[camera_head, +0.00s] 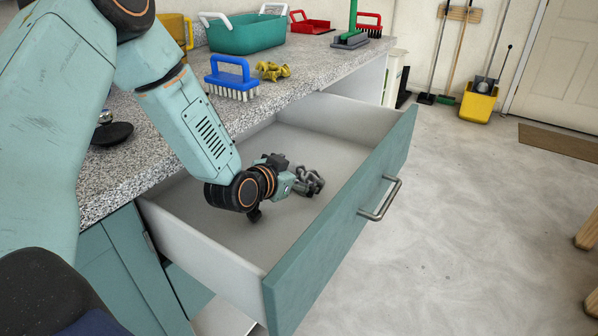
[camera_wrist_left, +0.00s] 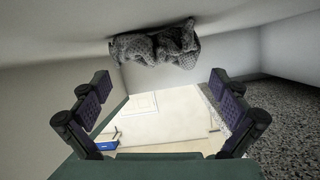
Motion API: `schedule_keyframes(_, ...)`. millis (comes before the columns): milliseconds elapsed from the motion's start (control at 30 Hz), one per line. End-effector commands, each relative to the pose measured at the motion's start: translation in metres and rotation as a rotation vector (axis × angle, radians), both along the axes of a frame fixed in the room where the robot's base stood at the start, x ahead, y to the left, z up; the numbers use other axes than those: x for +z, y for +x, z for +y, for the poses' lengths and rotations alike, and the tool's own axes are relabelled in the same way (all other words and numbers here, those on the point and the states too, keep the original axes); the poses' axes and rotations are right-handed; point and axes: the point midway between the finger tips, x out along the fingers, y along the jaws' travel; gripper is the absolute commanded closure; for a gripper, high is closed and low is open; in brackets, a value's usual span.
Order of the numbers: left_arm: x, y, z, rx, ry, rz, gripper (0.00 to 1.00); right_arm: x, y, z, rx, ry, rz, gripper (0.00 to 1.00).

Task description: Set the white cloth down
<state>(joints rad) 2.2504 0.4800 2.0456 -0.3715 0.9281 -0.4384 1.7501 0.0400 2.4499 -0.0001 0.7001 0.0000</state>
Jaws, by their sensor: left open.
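A crumpled grey, knit-textured cloth (camera_wrist_left: 158,46) lies against a pale surface at the top of the left wrist view. It looks grey rather than white. My left gripper (camera_head: 307,181) is inside the open drawer (camera_head: 345,225), low over its floor. In the left wrist view my left gripper (camera_wrist_left: 160,92) has its two fingers spread wide with nothing between them, and the cloth is apart from both. In the head view the cloth cannot be told apart from the grey fingers. My right gripper is not in view.
The drawer's teal front and its handle (camera_head: 381,199) stand out from the granite counter (camera_head: 150,150). On the counter are a blue brush (camera_head: 232,78), yellow pieces (camera_head: 272,71), a teal tub (camera_head: 246,36) and a red dustpan (camera_head: 309,25). The drawer floor around the gripper is bare.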

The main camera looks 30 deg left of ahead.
Motion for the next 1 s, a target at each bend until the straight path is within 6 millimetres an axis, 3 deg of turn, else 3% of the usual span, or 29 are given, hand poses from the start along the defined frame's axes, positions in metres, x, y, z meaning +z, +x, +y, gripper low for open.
schedule_keyframes(267, 0.002, 0.0, 0.0, 0.0, 0.0, 0.0, 0.0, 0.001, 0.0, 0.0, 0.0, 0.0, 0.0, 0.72)
schedule_keyframes(400, 0.017, 0.0, 0.0, 0.001, 0.0, -0.002, 0.0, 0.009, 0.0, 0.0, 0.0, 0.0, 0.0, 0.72)
schedule_keyframes(1000, 0.049, -0.083, 0.007, 0.004, -0.007, 0.001, 0.0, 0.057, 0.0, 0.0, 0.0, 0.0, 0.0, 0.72)
